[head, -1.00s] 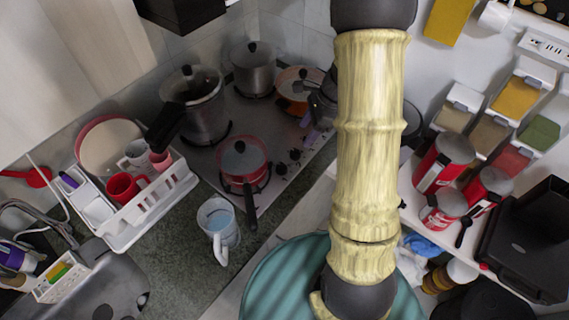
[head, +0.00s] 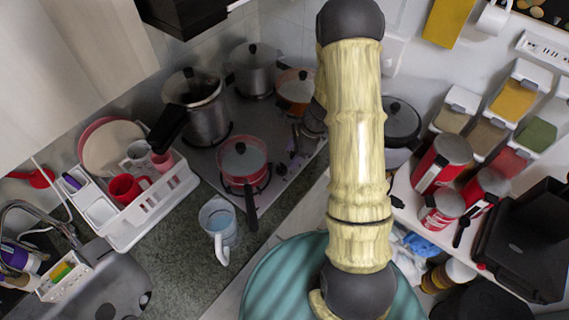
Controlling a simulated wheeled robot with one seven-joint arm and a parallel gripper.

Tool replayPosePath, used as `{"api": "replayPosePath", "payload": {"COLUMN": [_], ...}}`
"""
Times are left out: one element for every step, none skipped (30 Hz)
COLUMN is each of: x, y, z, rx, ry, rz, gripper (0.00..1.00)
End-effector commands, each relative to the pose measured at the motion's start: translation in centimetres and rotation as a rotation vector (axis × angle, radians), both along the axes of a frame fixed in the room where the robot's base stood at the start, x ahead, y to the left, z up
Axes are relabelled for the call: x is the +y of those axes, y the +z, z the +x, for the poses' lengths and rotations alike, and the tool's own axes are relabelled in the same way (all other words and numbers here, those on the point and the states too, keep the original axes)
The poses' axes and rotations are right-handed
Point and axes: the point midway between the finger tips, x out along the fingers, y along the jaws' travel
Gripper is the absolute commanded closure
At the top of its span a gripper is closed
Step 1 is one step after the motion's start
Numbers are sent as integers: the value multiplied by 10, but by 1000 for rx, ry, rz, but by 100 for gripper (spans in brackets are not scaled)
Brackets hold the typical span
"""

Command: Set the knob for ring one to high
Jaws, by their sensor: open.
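The grey stovetop (head: 222,150) runs along the wall, with its dark knobs (head: 281,169) on the right side of its top. Only the nearest knob shows clearly; I cannot read a ring number or setting on it. My gripper (head: 296,146) is small and partly hidden behind my arm. It is above the knob strip, beyond the nearest knob, with its jaws open. I cannot tell whether a finger touches a knob or whether one is between the fingers.
A red pan (head: 243,160) stands on the near ring, its handle toward me. A pressure cooker (head: 205,115), a steel pot (head: 253,70) and an orange pan (head: 296,88) stand behind. A mug (head: 218,222) is on the counter. A lidded pot (head: 400,122) stands right of my arm.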

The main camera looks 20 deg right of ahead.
Motion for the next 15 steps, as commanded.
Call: {"api": "replayPosePath", "payload": {"x": [3, 5, 8, 9, 11, 13, 15, 17, 19, 20, 21, 22, 23, 24, 25], "y": [-8, -12, -19, -23, -27, -33, -37, -42, -46, -50, -53, -56, -59, -60, -62], "z": [0, -1, 0, 1, 1, 1, 1, 2, 3, 3, 3, 3, 3, 4, 4], "rx": [4, 4, 4, 3, 4, 3, 3, 4, 2, 2, 2, 1, 0, 1, 1], "ry": [0, 0, -2, -1, -2, -1, -1, -3, -1, 0, -2, -2, -1, -1, -1], "rz": [1, 2, 2, 1, 2, 2, 2, 2, 0, 1, 1, 0, 0, 0, 0], "gripper": [43, 43, 43, 43, 43, 43, 43, 43, 43, 43, 43, 43, 43, 43, 43]}}
